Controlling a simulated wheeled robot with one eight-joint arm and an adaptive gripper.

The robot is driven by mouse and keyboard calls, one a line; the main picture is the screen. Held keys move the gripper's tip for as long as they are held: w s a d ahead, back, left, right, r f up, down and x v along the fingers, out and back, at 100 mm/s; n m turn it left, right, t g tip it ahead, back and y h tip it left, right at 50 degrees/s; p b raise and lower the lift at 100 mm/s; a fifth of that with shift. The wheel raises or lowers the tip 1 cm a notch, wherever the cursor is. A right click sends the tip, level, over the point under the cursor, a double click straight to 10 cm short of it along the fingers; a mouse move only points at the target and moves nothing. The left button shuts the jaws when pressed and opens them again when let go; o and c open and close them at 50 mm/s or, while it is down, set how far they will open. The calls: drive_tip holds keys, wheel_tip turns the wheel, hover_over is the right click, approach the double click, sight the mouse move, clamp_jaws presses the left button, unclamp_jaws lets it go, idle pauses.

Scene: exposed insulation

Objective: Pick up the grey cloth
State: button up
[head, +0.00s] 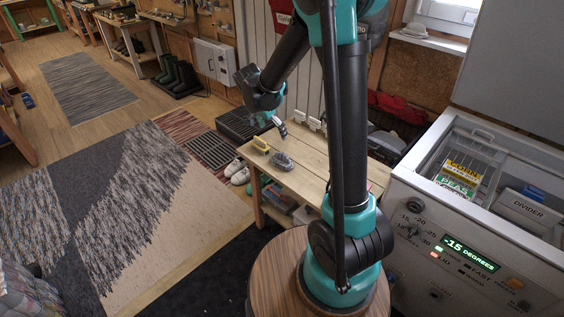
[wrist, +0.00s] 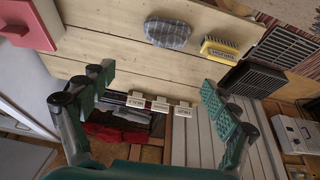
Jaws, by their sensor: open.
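The grey cloth (head: 283,161) lies crumpled on the wooden bench (head: 315,165), beside a yellow brush (head: 261,145). In the wrist view the cloth (wrist: 168,33) is a small grey checked bundle at the top middle, with the yellow brush (wrist: 219,50) to its right. My gripper (head: 278,122) is above the far side of the bench in the head view. In the wrist view my gripper (wrist: 157,86) has its green-padded fingers spread wide with nothing between them. The cloth is apart from the fingers.
A freezer (head: 470,215) with an open top stands at the right. Small white labelled pieces (wrist: 158,105) sit along the bench's back edge. A pink-red box (wrist: 30,38) is at the wrist view's top left. The bench around the cloth is mostly bare.

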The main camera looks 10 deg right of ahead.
approach(282, 154)
drive_tip(key=x, duration=0.5)
drive_tip(key=shift+w+d+r, duration=0.1)
drive_tip(key=shift+w, duration=0.1)
drive_tip(key=shift+x, duration=2.7)
drive_tip(key=c, duration=0.9)
